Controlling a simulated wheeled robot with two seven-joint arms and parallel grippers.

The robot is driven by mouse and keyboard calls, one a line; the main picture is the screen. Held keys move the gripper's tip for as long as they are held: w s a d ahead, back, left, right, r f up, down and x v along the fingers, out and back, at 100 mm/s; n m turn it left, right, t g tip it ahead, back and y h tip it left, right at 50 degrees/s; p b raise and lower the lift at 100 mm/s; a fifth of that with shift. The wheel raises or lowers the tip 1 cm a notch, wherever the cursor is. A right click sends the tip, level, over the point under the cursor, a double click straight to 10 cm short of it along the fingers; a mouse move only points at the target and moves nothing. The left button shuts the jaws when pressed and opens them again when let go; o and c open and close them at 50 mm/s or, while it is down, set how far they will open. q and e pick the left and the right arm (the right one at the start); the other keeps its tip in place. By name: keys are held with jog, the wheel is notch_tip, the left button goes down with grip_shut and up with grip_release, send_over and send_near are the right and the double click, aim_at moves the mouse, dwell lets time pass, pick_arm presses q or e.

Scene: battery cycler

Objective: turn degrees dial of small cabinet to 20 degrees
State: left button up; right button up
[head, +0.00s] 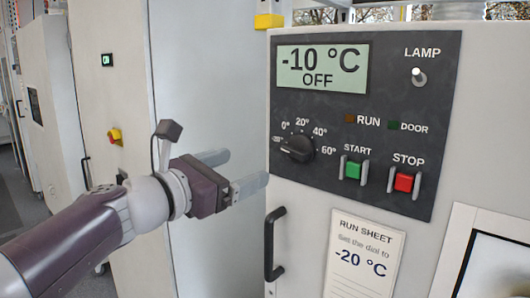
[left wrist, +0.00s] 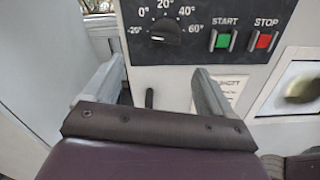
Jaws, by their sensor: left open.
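The degrees dial (head: 297,149) is a black knob on the dark panel of the small cabinet (head: 310,222), with its pointer toward the left, below the 0° mark. It also shows in the left wrist view (left wrist: 166,32), with marks from -20° to 60° around it. The display (head: 322,68) reads -10 °C and OFF. A run sheet (head: 362,255) on the cabinet front reads "Set the dial to -20 °C". My left gripper (head: 242,170) is open and empty, left of the dial in the head view and apart from it. My right gripper is not in view.
A green START button (head: 352,170) and a red STOP button (head: 403,182) sit between guards right of the dial. A LAMP switch (head: 418,77) is above them. A black handle (head: 273,244) stands out below the panel. A taller cabinet (head: 110,150) is at the left.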

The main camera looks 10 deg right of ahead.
aim_at(292, 151)
pick_arm(q)
jog(key=p+x, duration=0.1)
jog(key=x, duration=0.3)
jog(key=p+x, duration=0.2)
jog(key=x, duration=0.2)
jog(key=s+p+x, duration=0.1)
jog(key=p+x, duration=0.1)
jog(key=x, duration=0.2)
jog(key=shift+w+d+r, duration=0.15)
jog(key=shift+d, duration=0.6)
jog(key=shift+w+a, duration=0.1)
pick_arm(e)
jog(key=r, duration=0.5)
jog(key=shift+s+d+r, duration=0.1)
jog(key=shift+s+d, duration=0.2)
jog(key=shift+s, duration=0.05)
pick_arm(q)
jog(key=shift+w, duration=0.1)
jog(key=shift+a, duration=0.1)
jog(key=shift+c, duration=1.2)
jog(key=c, duration=0.8)
